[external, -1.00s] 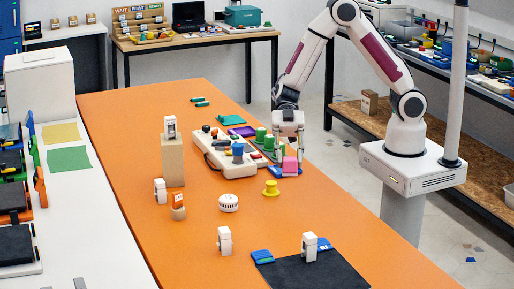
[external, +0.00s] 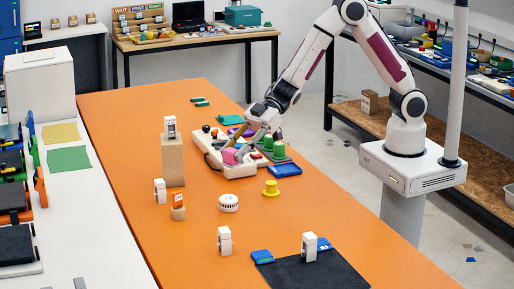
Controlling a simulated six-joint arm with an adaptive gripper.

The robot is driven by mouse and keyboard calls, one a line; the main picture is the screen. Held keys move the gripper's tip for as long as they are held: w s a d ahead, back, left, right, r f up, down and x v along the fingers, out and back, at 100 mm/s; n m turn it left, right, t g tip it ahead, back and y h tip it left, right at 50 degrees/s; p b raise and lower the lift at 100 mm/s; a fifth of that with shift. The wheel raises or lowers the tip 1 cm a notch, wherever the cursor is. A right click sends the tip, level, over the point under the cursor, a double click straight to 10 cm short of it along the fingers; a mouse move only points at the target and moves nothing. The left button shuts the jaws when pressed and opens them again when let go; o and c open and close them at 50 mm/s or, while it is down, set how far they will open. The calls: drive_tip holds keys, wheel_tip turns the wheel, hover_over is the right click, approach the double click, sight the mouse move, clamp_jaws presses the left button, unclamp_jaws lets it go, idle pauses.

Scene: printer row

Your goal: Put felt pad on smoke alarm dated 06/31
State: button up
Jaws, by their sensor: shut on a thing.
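My gripper (external: 240,149) is shut on a pink piece (external: 230,157) and holds it over or against the beige control box (external: 243,170). I cannot tell whether the pink piece touches the box, or whether it is the felt pad. A round white slotted disc (external: 229,203), which looks like a smoke alarm, lies on the orange table, in front of the beige box. No date on it is legible. White upright pieces stand on the wooden block (external: 173,162), beside it (external: 160,190), at the front (external: 224,241) and on the dark mat (external: 309,246); their markings are too small to read.
A yellow knobbed piece (external: 271,188) stands right of the disc. An orange-topped piece (external: 178,205) stands left of it. A blue tray (external: 285,170) and green cylinders (external: 279,150) are by the box. The table (external: 350,225) is clear at the right front.

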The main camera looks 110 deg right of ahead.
drive_tip(key=shift+w+d+f+m+h, duration=0.1)
drive_tip(key=shift+d+f+m+h, duration=0.15)
drive_tip(key=shift+d, duration=0.2)
drive_tip(key=shift+w+d+f+m+h, duration=0.15)
drive_tip(key=shift+d+m+h, duration=0.1)
drive_tip(key=shift+d, duration=0.15)
hover_over(229, 203)
drive_tip(key=s+d, duration=0.2)
drive_tip(key=d, duration=0.1)
drive_tip(key=shift+s+d+f, duration=0.1)
drive_tip(key=shift+f, duration=1.45)
drive_tip(key=shift+s+d+f, duration=0.1)
drive_tip(key=shift+f, duration=1.45)
drive_tip(key=shift+f, duration=1.9)
drive_tip(key=shift+f, duration=0.1)
drive_tip(key=o, duration=1.1)
